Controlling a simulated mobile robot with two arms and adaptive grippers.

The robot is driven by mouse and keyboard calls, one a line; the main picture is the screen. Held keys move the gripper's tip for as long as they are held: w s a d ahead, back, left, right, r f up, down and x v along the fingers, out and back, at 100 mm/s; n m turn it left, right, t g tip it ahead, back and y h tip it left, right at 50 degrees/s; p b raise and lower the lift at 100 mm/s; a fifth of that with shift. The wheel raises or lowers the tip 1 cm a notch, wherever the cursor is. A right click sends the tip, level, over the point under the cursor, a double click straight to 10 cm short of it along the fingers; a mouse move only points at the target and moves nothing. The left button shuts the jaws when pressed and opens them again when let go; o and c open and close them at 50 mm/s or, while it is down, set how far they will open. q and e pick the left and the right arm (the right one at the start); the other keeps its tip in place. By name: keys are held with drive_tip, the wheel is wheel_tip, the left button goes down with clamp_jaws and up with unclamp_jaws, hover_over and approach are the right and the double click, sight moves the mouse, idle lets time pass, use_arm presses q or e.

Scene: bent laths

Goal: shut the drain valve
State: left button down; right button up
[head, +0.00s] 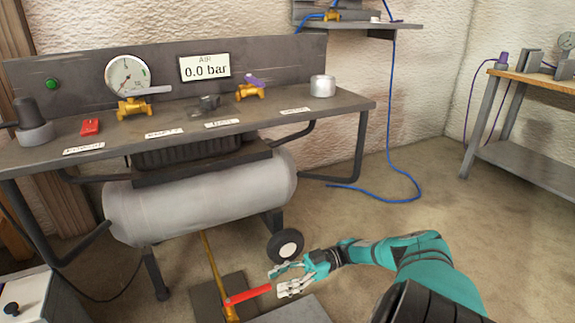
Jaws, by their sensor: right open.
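The drain valve appears to be the brass valve (231,313) low on the floor, at the lower end of a thin brass pipe (211,258) that comes down from under the grey tank. Its red lever (248,295) points to the right, across the line of the pipe. My right gripper (280,281) is open beside the free right end of the lever, with its fingers pointing left. I cannot tell whether a finger touches the lever. My left gripper is out of view.
The grey tank (200,207) on wheels stands under a bench (340,99). The bench carries a gauge (128,77), a display reading 0.0 bar (205,69) and two brass valves (133,108) (250,91). A blue hose (391,130) lies on the floor. Floor to the right is clear.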

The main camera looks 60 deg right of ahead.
drive_tip(key=shift+v, duration=1.05)
